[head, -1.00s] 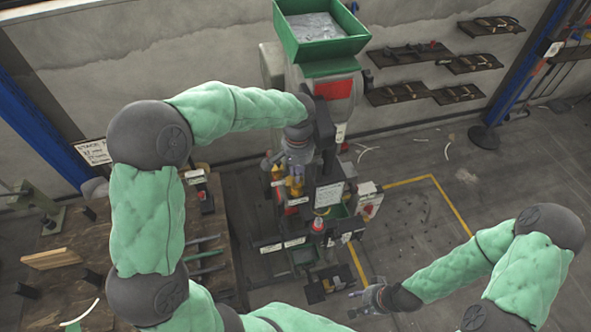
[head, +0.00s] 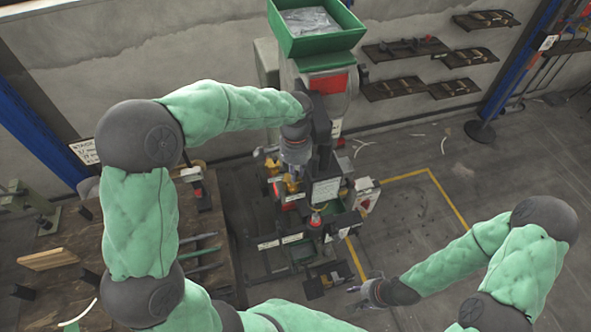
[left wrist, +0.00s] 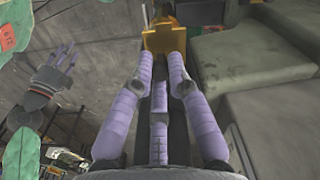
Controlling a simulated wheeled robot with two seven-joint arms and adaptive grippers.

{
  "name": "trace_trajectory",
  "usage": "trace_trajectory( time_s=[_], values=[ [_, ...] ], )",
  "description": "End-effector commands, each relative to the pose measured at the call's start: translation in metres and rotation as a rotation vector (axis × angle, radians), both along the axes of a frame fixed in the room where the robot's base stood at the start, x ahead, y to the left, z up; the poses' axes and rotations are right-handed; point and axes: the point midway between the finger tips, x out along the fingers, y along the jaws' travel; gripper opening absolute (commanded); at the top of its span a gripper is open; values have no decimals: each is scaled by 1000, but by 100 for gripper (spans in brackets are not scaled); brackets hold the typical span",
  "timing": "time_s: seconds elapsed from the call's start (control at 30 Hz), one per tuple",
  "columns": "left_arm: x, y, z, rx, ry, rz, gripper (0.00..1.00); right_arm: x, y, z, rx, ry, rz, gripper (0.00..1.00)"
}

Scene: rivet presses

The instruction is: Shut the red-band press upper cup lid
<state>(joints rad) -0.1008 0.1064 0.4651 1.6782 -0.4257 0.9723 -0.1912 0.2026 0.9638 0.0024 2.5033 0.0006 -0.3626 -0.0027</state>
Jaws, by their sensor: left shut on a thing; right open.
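The press (head: 318,64) with a red band (head: 326,83) stands at the back centre, under a green hopper. My left gripper (head: 272,152) is beside the front of the press, below the red band, partly hidden by my own wrist. In the left wrist view its two purple fingers (left wrist: 161,58) are shut on a yellow-orange piece (left wrist: 163,38) at their tips. I cannot tell for sure whether this piece is the upper cup lid, nor how far it is turned. My right gripper (head: 362,288) is open and empty over the floor at the lower right of the press.
A wooden bench (head: 75,240) with tools stands at the left. The green hopper (head: 314,28) tops the press. Grey blocky bodies (left wrist: 258,65) fill the right of the left wrist view. The floor (head: 415,215) right of the press is mostly clear.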

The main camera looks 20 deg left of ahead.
Motion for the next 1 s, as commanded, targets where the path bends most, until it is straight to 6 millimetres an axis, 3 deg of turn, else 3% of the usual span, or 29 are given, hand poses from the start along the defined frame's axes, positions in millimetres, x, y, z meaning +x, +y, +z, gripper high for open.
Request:
trace_trajectory(
  time_s=[0.2,0.23,0.3,0.73,1.0],
  values=[
    [-1,0,-1,0,4,0,0,0,0,0,0,0,0,42],
    [-1,0,-1,0,4,0,20,0,0,0,0,0,0,42],
    [-1,0,-1,0,4,0,40,0,0,0,0,0,0,42],
    [1,1,0,0,0,29,41,0,0,0,0,0,0,42],
    [7,5,0,0,0,247,41,0,0,2,0,0,0,42]
  ],
)
